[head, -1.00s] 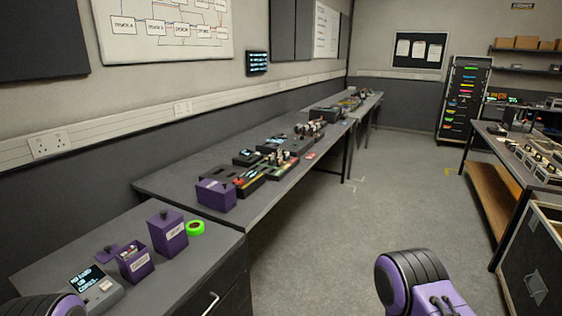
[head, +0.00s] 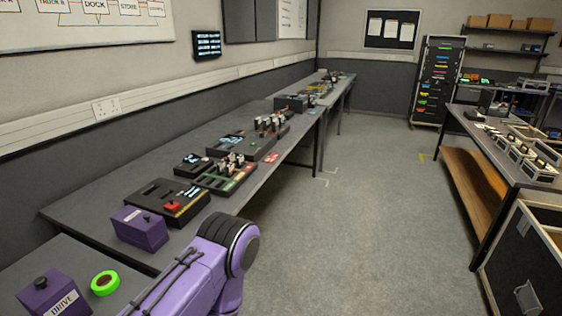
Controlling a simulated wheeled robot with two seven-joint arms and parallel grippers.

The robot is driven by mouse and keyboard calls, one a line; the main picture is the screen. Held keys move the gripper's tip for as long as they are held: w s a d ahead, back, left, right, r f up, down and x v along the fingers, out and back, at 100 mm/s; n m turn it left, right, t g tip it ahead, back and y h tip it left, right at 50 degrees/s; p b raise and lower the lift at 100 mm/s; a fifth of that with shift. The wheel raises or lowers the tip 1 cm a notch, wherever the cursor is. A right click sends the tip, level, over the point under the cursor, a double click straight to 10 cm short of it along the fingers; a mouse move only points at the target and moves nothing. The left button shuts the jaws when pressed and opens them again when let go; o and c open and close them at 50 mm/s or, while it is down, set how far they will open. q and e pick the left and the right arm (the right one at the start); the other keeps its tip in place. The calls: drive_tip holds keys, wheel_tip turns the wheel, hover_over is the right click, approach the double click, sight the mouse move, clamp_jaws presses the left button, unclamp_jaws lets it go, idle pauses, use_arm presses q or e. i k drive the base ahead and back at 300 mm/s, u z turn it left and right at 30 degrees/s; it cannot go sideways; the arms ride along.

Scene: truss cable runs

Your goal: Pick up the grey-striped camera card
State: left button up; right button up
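I cannot make out a grey-striped camera card in the head view. Several small upright cards or plugs, too small to read, stand in a black unit with red and green labels (head: 226,177) on the long bench. More stand on the dark unit behind it (head: 242,147). A black unit with a red piece on it (head: 168,201) is nearer. A purple arm link of mine shows at the lower middle, but neither gripper is in view.
The long grey bench (head: 105,190) runs along the left wall. A purple box (head: 140,229), a box marked DRIVE (head: 54,296) and green tape (head: 105,283) are near. Open floor (head: 350,220) lies mid-view. A wooden-shelved table (head: 478,185) and black case (head: 520,270) stand right.

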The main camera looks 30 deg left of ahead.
sight(221, 166)
drive_tip(key=z, duration=0.2)
drive_tip(key=i, duration=1.25)
drive_tip(key=u, duration=0.6)
drive_tip(key=i, duration=0.9)
drive_tip(key=u, duration=0.8)
